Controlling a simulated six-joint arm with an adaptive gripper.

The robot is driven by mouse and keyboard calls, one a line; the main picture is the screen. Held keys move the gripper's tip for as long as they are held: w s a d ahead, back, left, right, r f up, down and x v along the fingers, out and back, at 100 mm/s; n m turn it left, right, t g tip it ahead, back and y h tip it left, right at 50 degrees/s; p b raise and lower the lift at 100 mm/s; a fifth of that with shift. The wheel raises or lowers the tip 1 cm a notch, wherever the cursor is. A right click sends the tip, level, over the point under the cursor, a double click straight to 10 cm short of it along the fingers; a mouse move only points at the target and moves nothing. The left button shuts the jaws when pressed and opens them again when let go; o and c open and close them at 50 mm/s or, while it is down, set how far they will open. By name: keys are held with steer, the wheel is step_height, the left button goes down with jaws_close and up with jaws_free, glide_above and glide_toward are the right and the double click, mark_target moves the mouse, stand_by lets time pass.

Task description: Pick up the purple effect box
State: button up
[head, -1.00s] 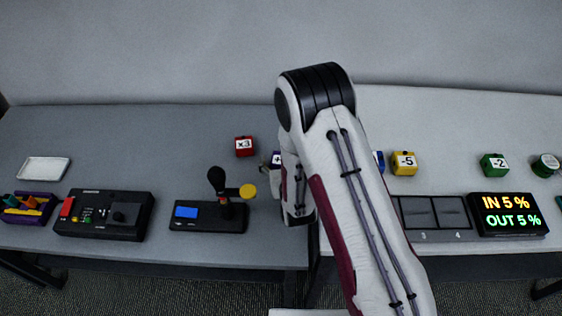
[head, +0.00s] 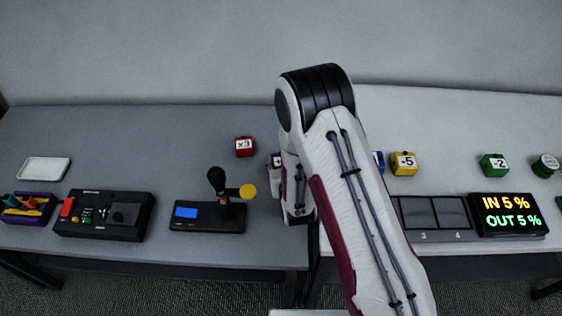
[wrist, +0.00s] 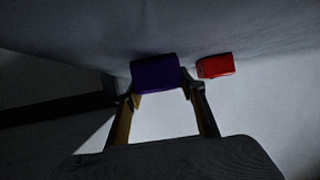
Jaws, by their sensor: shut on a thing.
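The purple effect box (wrist: 155,72) sits between the fingertips of my gripper (wrist: 161,93) in the wrist view. The gripper is shut on it. In the head view only a sliver of the box (head: 276,160) shows, with part of a white label, at the left edge of my arm. My arm hides the rest of the box and the gripper there. I cannot tell whether the box is clear of the table.
A red x3 box (head: 244,146) stands left of the purple box. A joystick panel (head: 208,216) is in front of it. To the right are a partly hidden blue box (head: 379,160), a yellow -5 box (head: 403,163) and a green -2 box (head: 495,167).

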steer(key=shift+r, duration=0.2)
steer(key=shift+r, duration=4.85)
